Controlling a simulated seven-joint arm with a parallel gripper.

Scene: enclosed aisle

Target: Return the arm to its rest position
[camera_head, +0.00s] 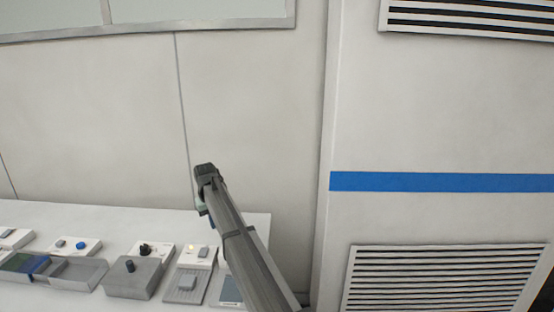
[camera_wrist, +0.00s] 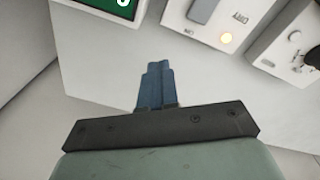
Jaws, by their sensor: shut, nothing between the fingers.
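In the wrist view my gripper (camera_wrist: 157,68) shows as two blue-grey fingers pressed together, shut and empty, on a dark bar. White surface lies behind the fingertips. In the head view my arm (camera_head: 240,235) reaches up from the bottom, with its dark end in front of the pale wall and above the right part of the bench. The fingers cannot be made out there.
A cabinet with a blue stripe (camera_head: 440,182) stands right.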

